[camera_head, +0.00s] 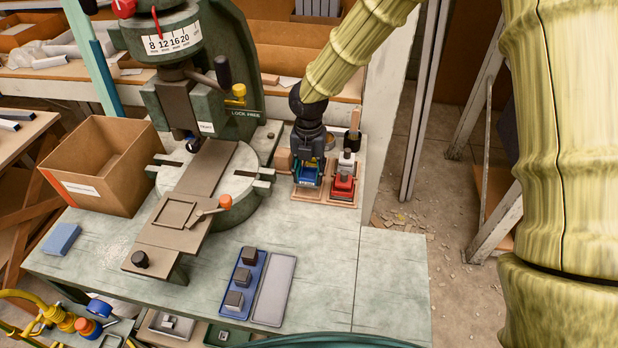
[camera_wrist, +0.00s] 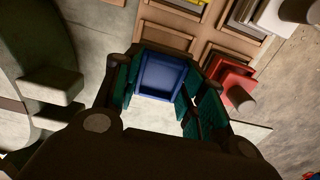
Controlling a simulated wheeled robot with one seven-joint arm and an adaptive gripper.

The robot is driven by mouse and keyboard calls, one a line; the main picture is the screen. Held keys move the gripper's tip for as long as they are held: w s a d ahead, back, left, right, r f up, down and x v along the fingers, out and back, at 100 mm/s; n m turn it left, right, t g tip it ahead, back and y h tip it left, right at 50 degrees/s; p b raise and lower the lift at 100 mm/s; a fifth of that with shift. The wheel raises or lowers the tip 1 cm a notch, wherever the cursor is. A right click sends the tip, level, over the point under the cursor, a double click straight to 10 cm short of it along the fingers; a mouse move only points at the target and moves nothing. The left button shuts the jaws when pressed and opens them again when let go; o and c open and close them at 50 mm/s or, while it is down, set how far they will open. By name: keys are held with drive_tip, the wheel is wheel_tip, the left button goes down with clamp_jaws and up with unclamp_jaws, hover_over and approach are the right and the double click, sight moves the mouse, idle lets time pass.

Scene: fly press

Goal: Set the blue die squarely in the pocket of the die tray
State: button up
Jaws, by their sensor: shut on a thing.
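The blue die (camera_head: 306,178) is between the fingers of my gripper (camera_head: 308,166), at the front left of the wooden die tray (camera_head: 326,201). In the wrist view the blue die (camera_wrist: 160,77) shows its recessed blue face between the two dark green finger pads of my gripper (camera_wrist: 160,92). The tray (camera_wrist: 172,17) lies beyond it, and an empty-looking framed pocket (camera_wrist: 166,37) shows just past the die. I cannot tell how far the die is above the tray or whether it touches it.
A red die (camera_head: 343,187) sits in the tray right of the blue one, with a grey and white die (camera_head: 346,162) behind it. The fly press (camera_head: 205,175) stands left. A blue tray with dark blocks (camera_head: 240,302) and a grey plate (camera_head: 273,290) lie in front.

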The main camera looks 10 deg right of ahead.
sight(309, 174)
drive_tip(key=shift+w+d+f, duration=0.1)
drive_tip(key=shift+w+f, duration=0.1)
drive_tip(key=shift+f+p, duration=0.4)
drive_tip(key=shift+f, duration=1.15)
drive_tip(key=shift+f, duration=0.15)
drive_tip(key=o, duration=1.3)
wheel_tip(309, 174, up, 12)
drive_tip(key=shift+r+b, duration=0.15)
drive_tip(key=shift+b, duration=0.4)
